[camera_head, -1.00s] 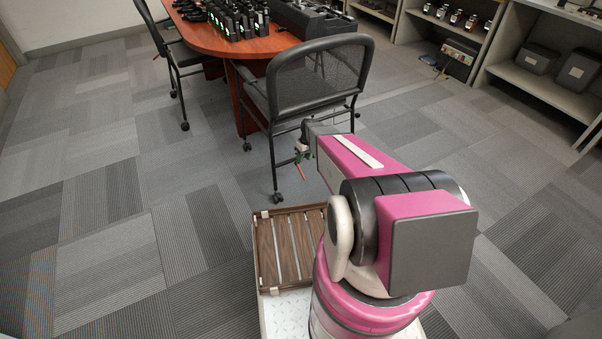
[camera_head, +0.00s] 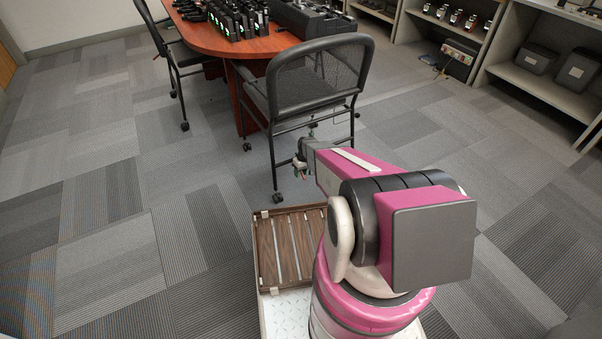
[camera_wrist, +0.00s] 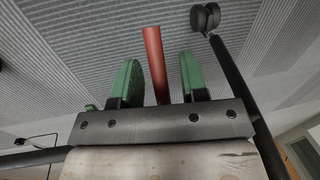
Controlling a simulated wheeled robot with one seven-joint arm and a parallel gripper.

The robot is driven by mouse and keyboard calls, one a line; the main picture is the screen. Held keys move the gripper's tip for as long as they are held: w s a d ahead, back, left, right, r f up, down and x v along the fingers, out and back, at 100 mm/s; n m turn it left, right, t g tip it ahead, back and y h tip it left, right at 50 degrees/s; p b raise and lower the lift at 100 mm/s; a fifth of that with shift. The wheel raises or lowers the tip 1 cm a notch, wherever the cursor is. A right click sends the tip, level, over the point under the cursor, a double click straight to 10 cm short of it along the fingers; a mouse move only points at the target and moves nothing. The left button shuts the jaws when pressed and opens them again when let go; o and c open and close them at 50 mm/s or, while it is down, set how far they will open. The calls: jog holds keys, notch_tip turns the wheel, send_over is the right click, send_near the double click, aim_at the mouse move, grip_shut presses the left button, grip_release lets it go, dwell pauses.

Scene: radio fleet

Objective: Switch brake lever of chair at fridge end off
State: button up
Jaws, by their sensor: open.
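The near chair (camera_head: 316,85) has a black mesh back and dark legs on casters, and stands at the near end of the wooden table. In the head view my gripper (camera_head: 300,168) is low at this chair's near side. In the wrist view my gripper (camera_wrist: 160,78) is open, with its two green fingers spread apart. A chair leg (camera_wrist: 232,78) with a black caster (camera_wrist: 205,18) is on the right. No fridge is in view.
A second chair (camera_head: 168,45) stands at the table's left side. The table (camera_head: 220,42) carries several black radios (camera_head: 238,20). Shelves (camera_head: 545,85) line the right. Carpet (camera_head: 110,215) on the left is clear.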

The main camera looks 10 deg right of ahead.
grip_shut()
jog(key=shift+r+g, duration=0.3)
jog(key=shift+g, duration=0.4)
jog(key=shift+s+r+g+h, duration=0.2)
jog(key=shift+r+g+h, duration=0.25)
jog(key=shift+g, duration=0.35)
jog(key=shift+f, duration=0.1)
grip_release()
jog(key=v, duration=0.7)
jog(key=shift+r, duration=0.25)
